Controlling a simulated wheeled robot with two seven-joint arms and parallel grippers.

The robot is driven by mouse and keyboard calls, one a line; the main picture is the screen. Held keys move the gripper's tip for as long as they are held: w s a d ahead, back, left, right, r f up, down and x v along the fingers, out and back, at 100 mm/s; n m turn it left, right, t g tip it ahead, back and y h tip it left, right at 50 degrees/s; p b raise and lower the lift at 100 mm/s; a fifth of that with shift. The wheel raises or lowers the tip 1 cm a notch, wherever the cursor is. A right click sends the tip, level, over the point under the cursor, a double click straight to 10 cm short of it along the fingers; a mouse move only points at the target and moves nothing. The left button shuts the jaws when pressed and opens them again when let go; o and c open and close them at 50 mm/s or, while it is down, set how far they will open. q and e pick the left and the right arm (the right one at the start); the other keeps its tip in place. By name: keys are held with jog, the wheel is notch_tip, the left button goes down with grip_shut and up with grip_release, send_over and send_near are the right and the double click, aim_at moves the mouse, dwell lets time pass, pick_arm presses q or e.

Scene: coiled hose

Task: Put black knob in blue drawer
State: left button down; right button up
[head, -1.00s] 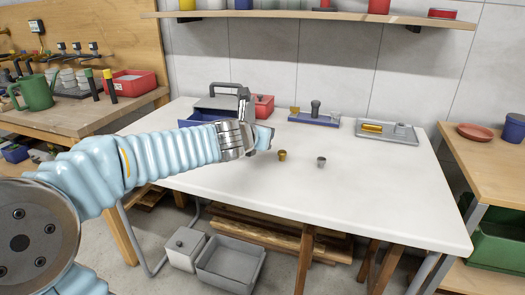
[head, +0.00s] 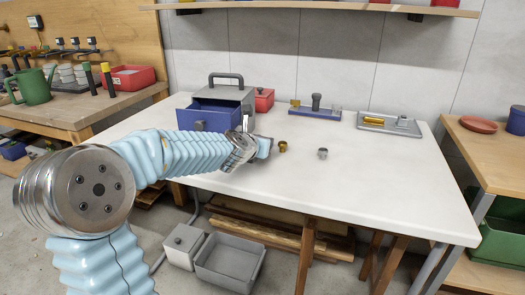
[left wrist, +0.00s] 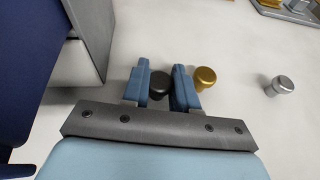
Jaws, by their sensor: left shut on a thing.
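The black knob (left wrist: 159,84) shows in the left wrist view between the two blue fingers of my left gripper (left wrist: 160,88), which is shut on it. In the head view the left gripper (head: 265,148) is low over the white table, and the knob is hidden there. The blue drawer (head: 208,116) stands open from a grey cabinet with a dark handle, left of and behind the gripper. It also shows at the left edge of the left wrist view (left wrist: 30,60). My right gripper is not in view.
A brass knob (head: 283,146) stands just right of the gripper, and a silver knob (head: 322,153) farther right. A red box (head: 263,100), a blue rack (head: 315,111) and a grey tray (head: 390,124) stand at the back. The table's front right is clear.

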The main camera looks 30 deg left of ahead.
pick_arm(q)
jog(key=shift+f, duration=0.15)
jog(key=shift+f, duration=0.1)
jog(key=shift+f, duration=0.15)
jog(key=c, duration=0.9)
grip_release()
jog(key=shift+o, duration=0.2)
